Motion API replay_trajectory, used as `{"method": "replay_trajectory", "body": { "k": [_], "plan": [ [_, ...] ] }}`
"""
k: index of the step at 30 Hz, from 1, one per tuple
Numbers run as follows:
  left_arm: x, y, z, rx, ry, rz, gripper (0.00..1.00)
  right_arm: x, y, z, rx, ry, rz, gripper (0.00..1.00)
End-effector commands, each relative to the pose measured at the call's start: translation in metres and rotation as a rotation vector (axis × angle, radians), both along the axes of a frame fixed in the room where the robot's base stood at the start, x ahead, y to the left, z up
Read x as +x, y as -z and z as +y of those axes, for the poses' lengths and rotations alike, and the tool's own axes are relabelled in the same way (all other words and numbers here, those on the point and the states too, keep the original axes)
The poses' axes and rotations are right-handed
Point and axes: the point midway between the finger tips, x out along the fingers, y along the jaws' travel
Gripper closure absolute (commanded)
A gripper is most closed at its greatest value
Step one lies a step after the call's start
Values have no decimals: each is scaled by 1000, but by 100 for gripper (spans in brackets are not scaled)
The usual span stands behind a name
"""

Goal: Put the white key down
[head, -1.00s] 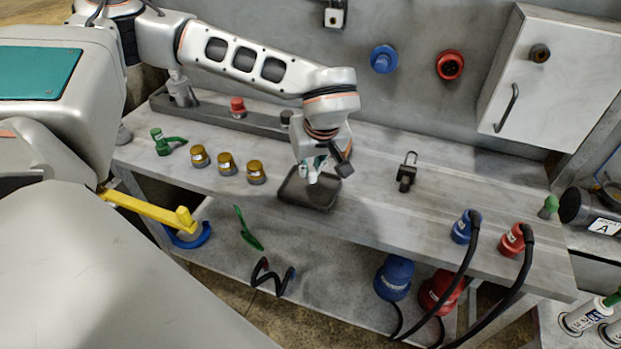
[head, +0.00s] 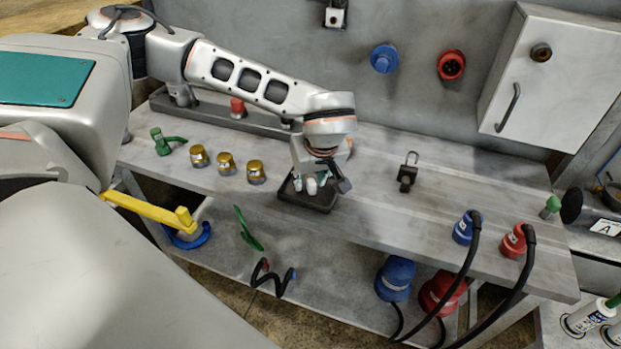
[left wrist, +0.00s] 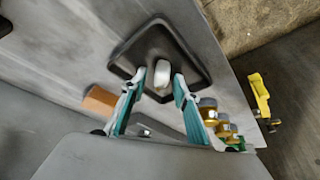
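The white key (head: 311,187) is in the dark square tray (head: 307,204) on the workbench. My left gripper (head: 310,181) is just above the tray, pointing down, with its teal-padded fingers spread on either side of the key. In the left wrist view, the white key (left wrist: 162,74) shows between the open fingertips of the left gripper (left wrist: 158,82), with gaps on both sides. The tray's raised rim (left wrist: 197,66) surrounds it there. My right gripper is not in view.
Several brass-coloured knobs (head: 226,163) and a green handle (head: 166,142) stand left of the tray. A black padlock-like item (head: 407,172) lies to its right. Blue (head: 463,228) and red (head: 513,241) cabled plugs stand farther right. The bench between padlock and plugs is clear.

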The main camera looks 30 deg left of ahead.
Motion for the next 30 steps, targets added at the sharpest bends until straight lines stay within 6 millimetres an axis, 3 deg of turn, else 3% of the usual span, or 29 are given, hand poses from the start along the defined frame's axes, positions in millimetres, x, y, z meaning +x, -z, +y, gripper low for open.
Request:
{"method": "replay_trajectory", "body": {
  "k": [7, 21, 30],
  "plan": [
    [-2, -16, -4, -1, 1, -3, 70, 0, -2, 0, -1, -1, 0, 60],
    [-23, -98, -31, -1, 2, -4, 70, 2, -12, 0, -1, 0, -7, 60],
    [-29, -114, -36, 0, 0, -1, 70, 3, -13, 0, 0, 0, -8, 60]
  ]
}}
